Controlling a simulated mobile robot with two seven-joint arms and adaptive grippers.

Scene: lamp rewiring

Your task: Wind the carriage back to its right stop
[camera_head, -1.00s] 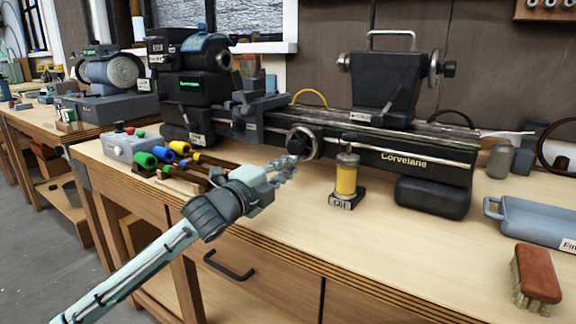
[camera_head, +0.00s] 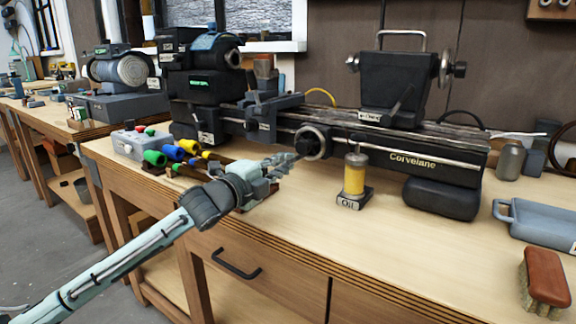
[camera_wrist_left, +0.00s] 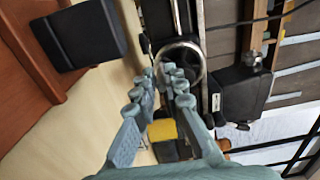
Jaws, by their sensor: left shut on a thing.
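The carriage (camera_head: 268,108) sits on the lathe bed near the headstock (camera_head: 195,92), at the left of the bed in the head view. Its dark handwheel (camera_head: 312,143) with a bright rim is on the bed's front. The handwheel also shows in the wrist view (camera_wrist_left: 181,62), just beyond the fingertips. My left gripper (camera_head: 287,161) is at the handwheel's lower left side. In the wrist view its fingers (camera_wrist_left: 171,75) are close together at the wheel, shut on what appears to be its handle; the fingertips hide most of that handle. My right gripper is not in view.
A yellow oil can (camera_head: 354,175) stands in front of the bed, right of my left gripper. The tailstock (camera_head: 388,82) is on the bed's right part. Coloured-handled tools (camera_head: 173,152) lie left of the gripper. A brush (camera_head: 545,278) is at the front right; the middle bench front is clear.

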